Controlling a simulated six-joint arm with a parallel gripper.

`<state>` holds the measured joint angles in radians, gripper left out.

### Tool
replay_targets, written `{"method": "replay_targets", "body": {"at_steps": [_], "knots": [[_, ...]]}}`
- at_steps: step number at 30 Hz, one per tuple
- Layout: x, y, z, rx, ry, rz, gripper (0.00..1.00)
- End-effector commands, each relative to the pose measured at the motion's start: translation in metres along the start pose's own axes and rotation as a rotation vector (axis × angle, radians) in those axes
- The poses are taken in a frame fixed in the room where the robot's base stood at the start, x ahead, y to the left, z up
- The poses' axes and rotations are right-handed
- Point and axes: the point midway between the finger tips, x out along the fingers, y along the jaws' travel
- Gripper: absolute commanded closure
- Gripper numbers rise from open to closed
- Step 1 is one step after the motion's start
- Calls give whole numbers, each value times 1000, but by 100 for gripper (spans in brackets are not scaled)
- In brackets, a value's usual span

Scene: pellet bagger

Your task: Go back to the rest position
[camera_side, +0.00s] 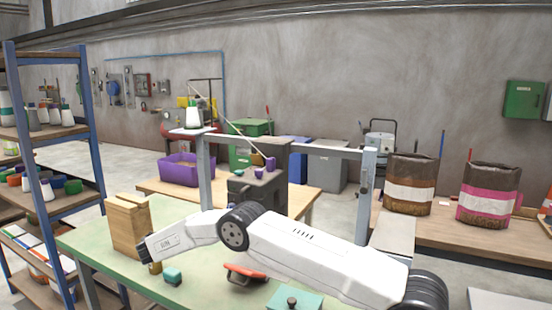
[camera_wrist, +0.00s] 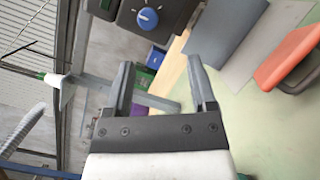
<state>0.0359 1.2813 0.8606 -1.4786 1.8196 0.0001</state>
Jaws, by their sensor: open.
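My gripper (camera_wrist: 160,90) is open in the wrist view, with its two dark grey fingers apart and nothing held between them. In the side view my white arm reaches left over the green table (camera_side: 190,290), and the gripper end is near the wooden block (camera_side: 129,228). The fingers are mostly hidden there by the wrist. A red-orange object (camera_side: 246,274) lies under my arm, partly hidden; an orange object with a dark base also shows at the right of the wrist view (camera_wrist: 287,55).
A dark machine (camera_side: 250,190) under a grey frame stands behind my arm. Its blue knob (camera_wrist: 147,18) shows in the wrist view. A purple bin (camera_side: 187,170) stands on the table behind. Shelving (camera_side: 48,130) is at left; two bags (camera_side: 409,187) (camera_side: 487,196) stand at right.

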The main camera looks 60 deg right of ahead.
Motion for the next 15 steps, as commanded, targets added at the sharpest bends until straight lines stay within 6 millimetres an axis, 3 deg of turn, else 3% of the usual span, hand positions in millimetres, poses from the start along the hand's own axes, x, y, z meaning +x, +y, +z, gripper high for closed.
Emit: {"method": "replay_targets", "body": {"at_steps": [5,15], "knots": [[1,-8,6,-60,130,-122,28],[-12,-45,34,-132,377,-402,28]]}}
